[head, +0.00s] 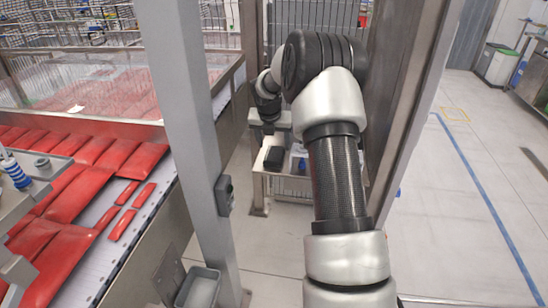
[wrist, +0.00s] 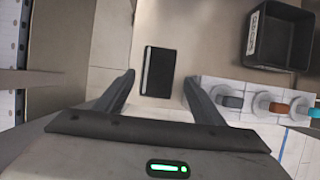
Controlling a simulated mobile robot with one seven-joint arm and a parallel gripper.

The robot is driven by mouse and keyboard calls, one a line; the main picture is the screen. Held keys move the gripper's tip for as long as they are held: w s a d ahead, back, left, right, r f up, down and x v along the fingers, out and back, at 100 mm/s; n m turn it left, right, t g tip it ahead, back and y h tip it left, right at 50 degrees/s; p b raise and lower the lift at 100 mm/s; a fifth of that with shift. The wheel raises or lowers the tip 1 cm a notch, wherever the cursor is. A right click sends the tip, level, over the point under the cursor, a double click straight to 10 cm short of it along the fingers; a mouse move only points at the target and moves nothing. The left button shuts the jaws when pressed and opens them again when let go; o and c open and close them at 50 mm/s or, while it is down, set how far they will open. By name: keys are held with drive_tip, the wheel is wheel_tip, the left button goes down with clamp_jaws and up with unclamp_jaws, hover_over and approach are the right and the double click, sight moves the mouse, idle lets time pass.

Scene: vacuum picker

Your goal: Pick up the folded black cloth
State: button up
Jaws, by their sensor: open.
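The folded black cloth (wrist: 158,72) lies flat in the wrist view, a dark rectangle with a pale strip along its left edge. My gripper (wrist: 158,84) is open and empty, its two dark fingers at the left and right of the cloth's near end as seen from above. How high the fingers are over the cloth I cannot tell. In the head view my gripper (head: 268,118) is small and partly hidden at the far end of my arm, above a low stand.
A black bin (wrist: 278,35) with a white label stands right of the cloth. White round holders (wrist: 265,104) with coloured items sit at lower right, near the right finger. In the head view, a grey post (head: 185,110) and a conveyor with red packs (head: 75,195) stand left; open floor (head: 455,220) lies right.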

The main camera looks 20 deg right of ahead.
sight(274, 154)
drive_tip(key=shift+a+x, duration=0.2)
drive_tip(key=shift+x, duration=2.55)
drive_tip(key=shift+s+f, duration=0.15)
drive_tip(key=shift+f, duration=0.2)
drive_tip(key=c, duration=0.8)
wheel_tip(274, 154, up, 11)
drive_tip(key=shift+f, duration=0.2)
